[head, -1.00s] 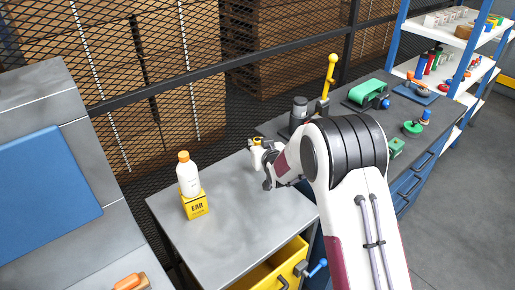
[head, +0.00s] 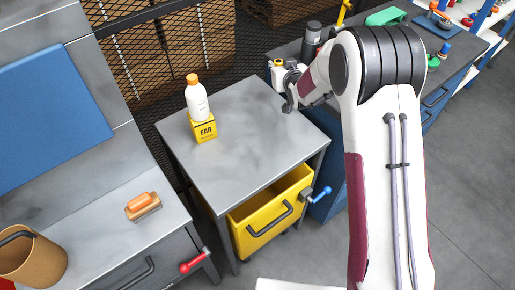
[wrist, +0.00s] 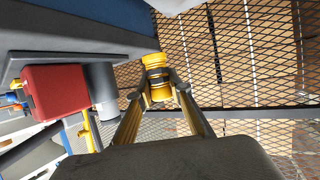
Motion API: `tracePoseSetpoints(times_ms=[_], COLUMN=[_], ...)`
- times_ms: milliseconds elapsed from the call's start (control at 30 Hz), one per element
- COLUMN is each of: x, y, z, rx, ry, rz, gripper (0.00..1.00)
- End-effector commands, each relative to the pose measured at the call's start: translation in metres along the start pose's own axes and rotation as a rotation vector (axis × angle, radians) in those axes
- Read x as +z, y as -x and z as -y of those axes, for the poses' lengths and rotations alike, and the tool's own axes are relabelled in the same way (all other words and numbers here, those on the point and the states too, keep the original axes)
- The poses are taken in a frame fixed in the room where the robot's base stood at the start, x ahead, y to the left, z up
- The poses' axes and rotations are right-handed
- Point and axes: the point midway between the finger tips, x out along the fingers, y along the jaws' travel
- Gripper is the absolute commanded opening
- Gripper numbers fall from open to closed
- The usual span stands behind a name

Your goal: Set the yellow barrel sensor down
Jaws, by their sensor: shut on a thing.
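The yellow barrel sensor (wrist: 157,72) is between the fingers of my gripper (wrist: 160,92) in the wrist view. The fingers are shut on its sides, and its yellow end points away from my palm. In the head view my gripper (head: 279,76) is by the back right edge of the small grey-topped cabinet (head: 245,130).
The rest of that top is clear. Its yellow drawer (head: 270,215) is open. An orange-handled brush (head: 142,206) lies on the left bench.

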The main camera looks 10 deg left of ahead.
Motion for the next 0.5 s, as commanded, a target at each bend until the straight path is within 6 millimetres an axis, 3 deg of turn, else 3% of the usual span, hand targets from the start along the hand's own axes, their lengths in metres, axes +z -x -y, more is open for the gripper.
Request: tracePoseSetpoints(times_ms=[233, 500], x=[0.014, 0.038], y=[0.034, 0.078], z=[-0.009, 0.006], rx=[-0.059, -0.178], ry=[0.023, 0.070], rz=[0.000, 0.001], gripper=[0.00, 0.00])
